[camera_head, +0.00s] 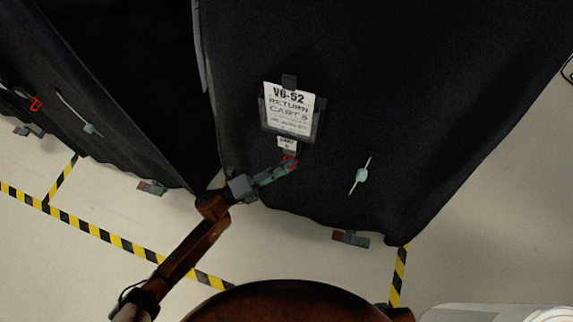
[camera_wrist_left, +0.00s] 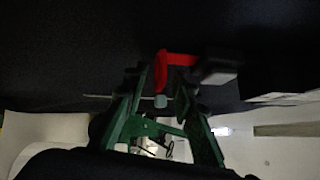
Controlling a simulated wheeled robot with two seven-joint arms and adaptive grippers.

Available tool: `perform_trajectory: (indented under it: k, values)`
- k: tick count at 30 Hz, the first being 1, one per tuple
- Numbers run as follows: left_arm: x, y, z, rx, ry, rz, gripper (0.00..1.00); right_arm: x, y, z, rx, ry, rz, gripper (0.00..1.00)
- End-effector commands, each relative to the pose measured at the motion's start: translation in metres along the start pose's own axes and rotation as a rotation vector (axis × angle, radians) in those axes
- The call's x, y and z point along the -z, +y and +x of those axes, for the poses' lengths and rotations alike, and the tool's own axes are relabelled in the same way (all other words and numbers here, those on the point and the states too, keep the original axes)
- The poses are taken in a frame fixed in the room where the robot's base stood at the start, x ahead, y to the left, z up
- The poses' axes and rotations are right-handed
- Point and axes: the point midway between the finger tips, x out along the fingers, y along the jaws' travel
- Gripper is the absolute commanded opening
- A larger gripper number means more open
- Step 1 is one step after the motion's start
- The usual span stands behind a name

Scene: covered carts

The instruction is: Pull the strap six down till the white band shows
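The strap's red end (camera_head: 290,160) hangs below a sign and a small white tag (camera_head: 287,143) on the front of the black covered cart (camera_head: 400,90). It shows as a bent red piece (camera_wrist_left: 178,60) in the left wrist view, with a pale grey piece beside it. My left gripper (camera_head: 285,168) is at the red end. In the wrist view its green fingers (camera_wrist_left: 166,82) stand apart, with the red piece at their tips; I cannot tell whether they touch it. My right gripper is not in view.
Another black covered cart (camera_head: 110,60) stands at the left.

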Motion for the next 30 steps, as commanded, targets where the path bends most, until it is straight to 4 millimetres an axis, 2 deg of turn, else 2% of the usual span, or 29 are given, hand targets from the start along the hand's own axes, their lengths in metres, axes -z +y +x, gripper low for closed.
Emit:
perform_trajectory:
  k: [8,18,30]
  values:
    - [-0.0002,-0.0004,0.0014,0.000,0.000,0.000,0.24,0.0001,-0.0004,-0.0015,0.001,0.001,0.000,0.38]
    - [-0.0003,-0.0002,0.0011,0.000,-0.001,-0.001,0.00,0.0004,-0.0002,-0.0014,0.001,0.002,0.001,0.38]
    - [-0.0003,0.0001,0.0010,0.000,-0.001,-0.001,0.00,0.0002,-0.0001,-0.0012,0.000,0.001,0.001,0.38]
